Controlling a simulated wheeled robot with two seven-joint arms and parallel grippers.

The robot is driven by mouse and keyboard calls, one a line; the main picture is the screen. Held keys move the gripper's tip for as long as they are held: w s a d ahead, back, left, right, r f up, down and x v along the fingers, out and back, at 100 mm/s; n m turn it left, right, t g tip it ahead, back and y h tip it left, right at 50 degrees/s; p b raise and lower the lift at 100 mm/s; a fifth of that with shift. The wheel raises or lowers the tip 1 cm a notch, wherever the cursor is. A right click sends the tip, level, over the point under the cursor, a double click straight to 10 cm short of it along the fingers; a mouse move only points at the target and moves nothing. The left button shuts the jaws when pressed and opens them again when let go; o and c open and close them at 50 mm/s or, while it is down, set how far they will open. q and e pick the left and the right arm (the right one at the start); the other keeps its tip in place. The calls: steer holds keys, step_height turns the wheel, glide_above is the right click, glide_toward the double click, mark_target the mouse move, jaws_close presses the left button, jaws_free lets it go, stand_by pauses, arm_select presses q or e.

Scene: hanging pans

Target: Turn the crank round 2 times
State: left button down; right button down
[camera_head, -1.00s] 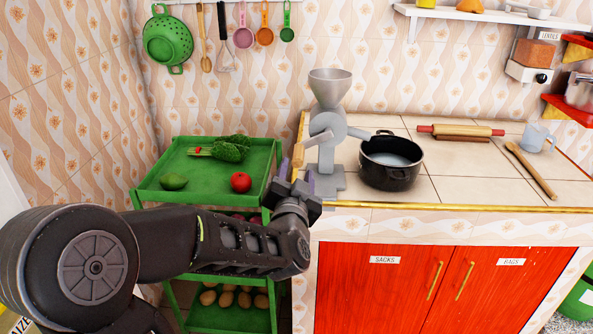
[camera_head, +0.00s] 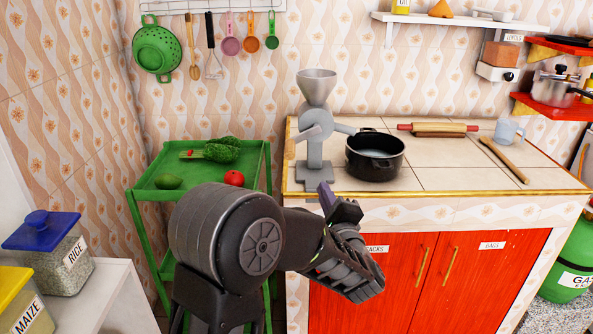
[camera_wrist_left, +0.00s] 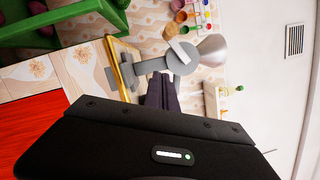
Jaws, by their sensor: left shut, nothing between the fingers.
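A grey hand grinder (camera_head: 315,150) with a funnel-shaped hopper (camera_head: 317,88) stands upright at the counter's left end. Its crank arm (camera_head: 311,133) is on the side facing me; the wooden handle is hard to make out in the head view. In the wrist view the grinder (camera_wrist_left: 152,66) lies sideways, and the wooden handle (camera_wrist_left: 171,31) shows at the crank arm's end. My left gripper (camera_head: 329,192) is shut and empty, in front of and below the grinder's base near the counter's front edge. It is apart from the handle. My right gripper is not in view.
A black pot (camera_head: 375,157) stands right beside the grinder. A rolling pin (camera_head: 438,128), wooden stick (camera_head: 504,160) and mug (camera_head: 508,131) are farther right. A green cart (camera_head: 151,187) with vegetables stands left of the counter. A white shelf with jars is at lower left.

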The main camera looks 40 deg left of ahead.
arm_select(q)
steer(key=shift+d, duration=0.15)
steer(key=shift+w, duration=0.1)
steer(key=w+a+r+p, duration=0.2)
steer(key=w+a+r, duration=0.1)
steer(key=a, duration=0.7)
steer(key=shift+w+a+p, duration=0.2)
steer(key=shift+w+p, duration=0.1)
steer(key=shift+w, duration=0.3)
